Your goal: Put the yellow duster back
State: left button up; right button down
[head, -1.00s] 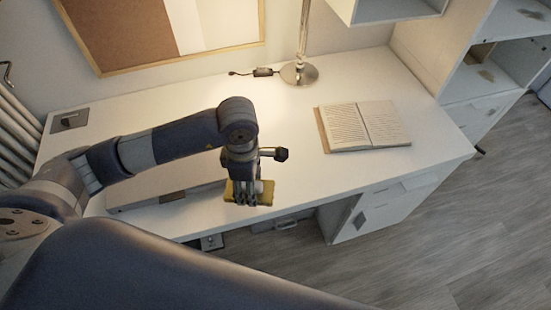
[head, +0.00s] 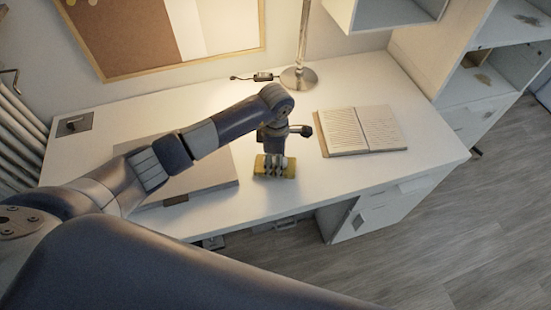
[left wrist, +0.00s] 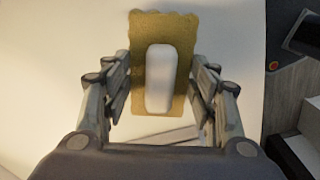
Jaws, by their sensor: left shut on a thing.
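The yellow duster (head: 290,170) is a yellow block with a white grip on its back. It is at the desk's front middle in the head view, right of the grey flat panel. My left gripper (head: 272,170) is shut on it from above. The left wrist view shows the duster (left wrist: 142,88) upright in the picture, between the two fingers of the left gripper (left wrist: 160,100). I cannot tell whether the duster touches the desk or hangs just above it. My right gripper is not in view.
An open book (head: 361,130) lies right of the duster on the white desk (head: 300,205). A lamp base (head: 298,78) stands at the back, and a board (head: 130,35) hangs on the wall. The grey panel (head: 215,178) lies left.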

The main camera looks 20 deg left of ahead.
pick_arm(q)
jog(key=shift+w+f, duration=0.1)
jog(key=shift+f, duration=0.25)
jog(key=shift+f, duration=0.15)
jog(key=o, duration=1)
jog(key=shift+o, duration=0.2)
